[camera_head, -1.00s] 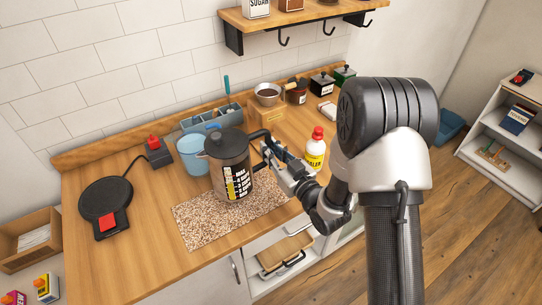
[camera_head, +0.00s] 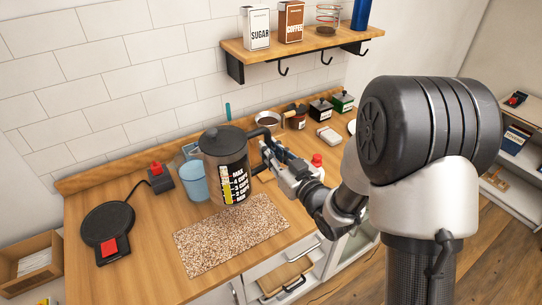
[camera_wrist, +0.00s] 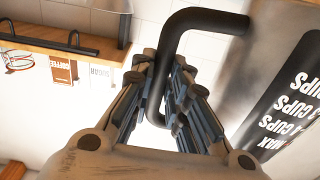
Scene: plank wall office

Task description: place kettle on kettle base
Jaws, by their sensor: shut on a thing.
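The kettle (camera_head: 218,160) is dark with a black lid and a cup scale on its side. It is held upright above the counter, over the back part of the speckled mat. My gripper (camera_head: 270,150) is shut on its black handle, to the kettle's right. In the wrist view my gripper (camera_wrist: 168,105) has the handle between its fingers, with the kettle body (camera_wrist: 285,85) to the right. The kettle base (camera_head: 107,224) is a round black plate with a red switch at the counter's left, apart from the kettle; a cord runs to a box with a red top.
The speckled mat (camera_head: 232,238) lies bare at the front. A light blue bucket (camera_head: 193,181) stands just left of the kettle. The red-topped box (camera_head: 159,178) stands between bucket and base. A shelf (camera_head: 300,52) with hooks hangs above the counter.

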